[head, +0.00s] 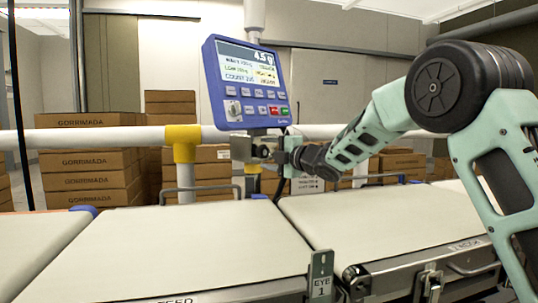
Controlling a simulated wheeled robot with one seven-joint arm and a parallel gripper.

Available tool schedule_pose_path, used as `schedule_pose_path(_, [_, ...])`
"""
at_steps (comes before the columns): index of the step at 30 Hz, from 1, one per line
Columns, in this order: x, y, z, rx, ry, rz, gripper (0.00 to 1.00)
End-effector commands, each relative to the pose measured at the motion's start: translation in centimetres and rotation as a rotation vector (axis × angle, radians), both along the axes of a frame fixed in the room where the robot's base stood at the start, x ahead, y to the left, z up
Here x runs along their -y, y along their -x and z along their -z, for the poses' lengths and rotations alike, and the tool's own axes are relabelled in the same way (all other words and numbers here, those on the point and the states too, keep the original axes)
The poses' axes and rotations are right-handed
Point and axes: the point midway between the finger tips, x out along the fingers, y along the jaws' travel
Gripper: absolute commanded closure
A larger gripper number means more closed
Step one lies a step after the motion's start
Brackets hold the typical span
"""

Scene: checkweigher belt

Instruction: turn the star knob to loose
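My gripper (268,150) reaches in from the right, below the blue display panel, at the height of the white rail. Its end is close to a small grey metal fitting (246,150) near the post under the panel. I cannot tell whether they touch. The gripper is small and seen from the side, so its finger opening is unclear. I cannot make out a star knob for certain; the gripper may hide it. A dark round part (357,277) sits at the front edge of the right belt, beside the EYE 1 bracket (321,277).
The blue display panel (248,83) stands just above my gripper. Pale belts (190,245) and (375,220) lie below, with a narrow gap between them. A white rail (90,137) with a yellow joint (183,143) runs behind. Stacked cartons (90,175) stand farther back.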

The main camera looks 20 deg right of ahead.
Motion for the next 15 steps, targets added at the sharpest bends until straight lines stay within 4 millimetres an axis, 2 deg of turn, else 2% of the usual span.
schedule_pose_path(8, [0.1,0.2,-0.1,0.001,-0.001,0.001,0.41])
schedule_pose_path(11, [0.6,0.8,-0.2,0.002,-0.001,0.002,0.41])
schedule_pose_path(15, [1.9,2.9,-0.2,0.001,0.000,0.003,0.41])
